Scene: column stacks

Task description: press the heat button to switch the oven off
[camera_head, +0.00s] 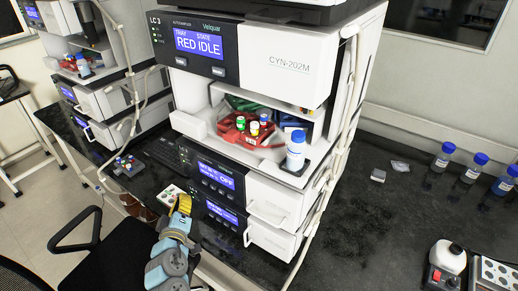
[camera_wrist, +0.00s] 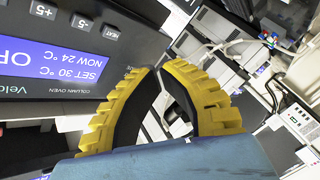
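In the wrist view, the column oven's dark panel (camera_wrist: 60,85) fills the upper left, upside down. Its blue display (camera_wrist: 50,58) reads SET 30 °C, NOW 24 °C, with a large state word cut off after "OF". My gripper (camera_wrist: 158,68) has yellow ribbed fingers with tips together, apart from the button in the picture and holding nothing visible. In the head view, my gripper (camera_head: 184,204) is left of the stack's lower panels; the upper one's display (camera_head: 216,174) appears to read OFF.
Above the oven modules are an open tray bay (camera_head: 205,122) with vials and a bottle (camera_head: 296,150). A second instrument stack (camera_head: 85,95) stands at left. A black chair (camera_head: 90,255) is below. Several blue-capped bottles (camera_head: 442,157) stand on the right bench.

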